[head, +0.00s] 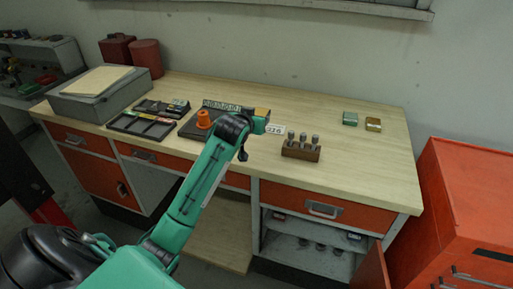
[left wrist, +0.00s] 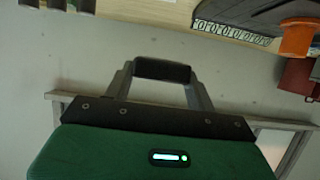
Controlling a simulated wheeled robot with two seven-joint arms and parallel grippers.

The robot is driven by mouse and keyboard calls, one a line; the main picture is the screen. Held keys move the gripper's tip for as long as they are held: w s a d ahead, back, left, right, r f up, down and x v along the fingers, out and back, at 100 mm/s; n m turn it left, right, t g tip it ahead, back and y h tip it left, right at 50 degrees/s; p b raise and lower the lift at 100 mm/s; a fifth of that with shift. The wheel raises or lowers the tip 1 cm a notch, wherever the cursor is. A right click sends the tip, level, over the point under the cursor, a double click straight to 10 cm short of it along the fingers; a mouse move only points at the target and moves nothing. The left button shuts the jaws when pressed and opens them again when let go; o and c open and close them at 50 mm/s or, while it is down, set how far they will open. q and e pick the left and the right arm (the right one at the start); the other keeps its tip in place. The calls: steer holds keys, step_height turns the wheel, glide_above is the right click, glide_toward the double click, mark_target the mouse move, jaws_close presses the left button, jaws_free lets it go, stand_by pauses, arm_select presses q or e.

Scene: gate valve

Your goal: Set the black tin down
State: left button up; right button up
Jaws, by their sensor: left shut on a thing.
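My left gripper shows in the head view (head: 262,122) over the middle of the workbench, and its fingers show in the left wrist view (left wrist: 163,85). The two grey fingers are shut on a dark black piece, the black tin (left wrist: 162,71), which sits between their tips. In the head view I cannot make out the tin apart from the gripper. How high it is above the bench top (head: 345,168) is hard to tell. My right gripper is not in view.
A wooden block with upright metal pieces (head: 301,147) stands right of the gripper. An orange cone (head: 204,119) on a dark board and a black tray (head: 143,125) lie left. Two small tins, green (head: 350,118) and brown (head: 373,125), sit at right. Bench space around them is bare.

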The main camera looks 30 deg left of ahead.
arm_select(q)
steer(key=p, duration=0.1)
glide_above(255, 156)
step_height(255, 156, down, 8)
steer(key=shift+w+f, duration=0.1)
steer(key=shift+f, duration=0.1)
step_height(255, 156, down, 5)
steer(key=shift+r+p, duration=0.1)
steer(key=shift+p, duration=0.35)
steer(key=shift+f, duration=0.25)
steer(key=shift+f, duration=0.15)
steer(key=o, duration=1.1)
